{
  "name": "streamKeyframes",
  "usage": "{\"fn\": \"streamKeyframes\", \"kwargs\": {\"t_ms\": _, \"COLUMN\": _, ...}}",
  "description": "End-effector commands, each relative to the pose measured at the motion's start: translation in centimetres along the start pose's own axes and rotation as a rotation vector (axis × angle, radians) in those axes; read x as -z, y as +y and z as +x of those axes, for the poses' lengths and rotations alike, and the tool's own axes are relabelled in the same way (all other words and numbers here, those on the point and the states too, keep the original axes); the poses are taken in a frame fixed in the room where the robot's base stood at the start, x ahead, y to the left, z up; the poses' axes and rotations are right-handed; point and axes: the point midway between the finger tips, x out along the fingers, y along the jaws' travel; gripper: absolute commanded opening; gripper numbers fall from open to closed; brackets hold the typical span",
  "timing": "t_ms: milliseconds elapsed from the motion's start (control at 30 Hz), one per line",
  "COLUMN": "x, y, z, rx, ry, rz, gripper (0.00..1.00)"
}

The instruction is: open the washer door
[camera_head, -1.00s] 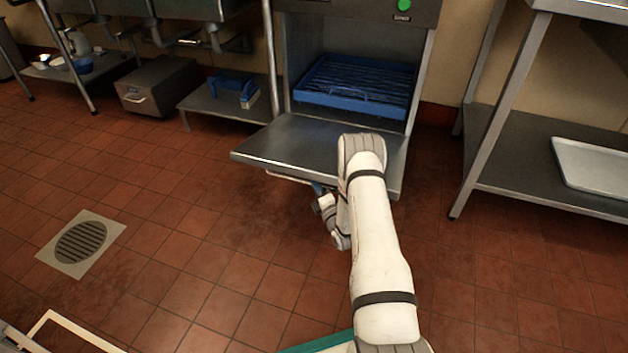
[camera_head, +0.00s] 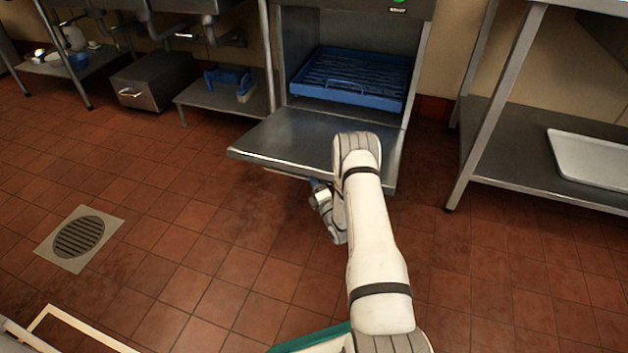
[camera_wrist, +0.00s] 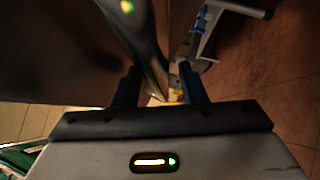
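The washer door (camera_head: 280,142) is folded down and lies roughly flat in front of the washer's open bay. Its handle runs below the front edge, and in the wrist view the handle (camera_wrist: 143,48) is a shiny metal bar. My gripper (camera_wrist: 160,75) is low under the door's front edge. Its two dark fingers stand apart, with the bar reaching into the space between them. The bar is close to the left finger; I cannot tell whether they touch. In the head view my arm hides the fingertips and part of the door.
A blue rack (camera_head: 352,80) sits inside the washer bay. A steel table with a pale tray (camera_head: 590,160) on its lower shelf stands at right. A low shelf (camera_head: 228,98) and a grey box (camera_head: 150,82) are at left. The tiled floor around a drain (camera_head: 80,238) is clear.

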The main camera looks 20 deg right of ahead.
Motion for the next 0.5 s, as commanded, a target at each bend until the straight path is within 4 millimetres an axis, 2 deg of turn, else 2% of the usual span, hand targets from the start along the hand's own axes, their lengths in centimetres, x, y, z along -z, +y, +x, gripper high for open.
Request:
{"fn": "streamKeyframes", "kwargs": {"t_ms": 233, "x": 0.0, "y": 0.1, "z": -0.8, "rx": 0.002, "ry": 0.001, "rz": 0.001, "gripper": 0.38}}
{"fn": "streamKeyframes", "kwargs": {"t_ms": 500, "x": -0.1, "y": 0.2, "z": -5.3, "rx": 0.004, "ry": -0.001, "rz": 0.002, "gripper": 0.38}}
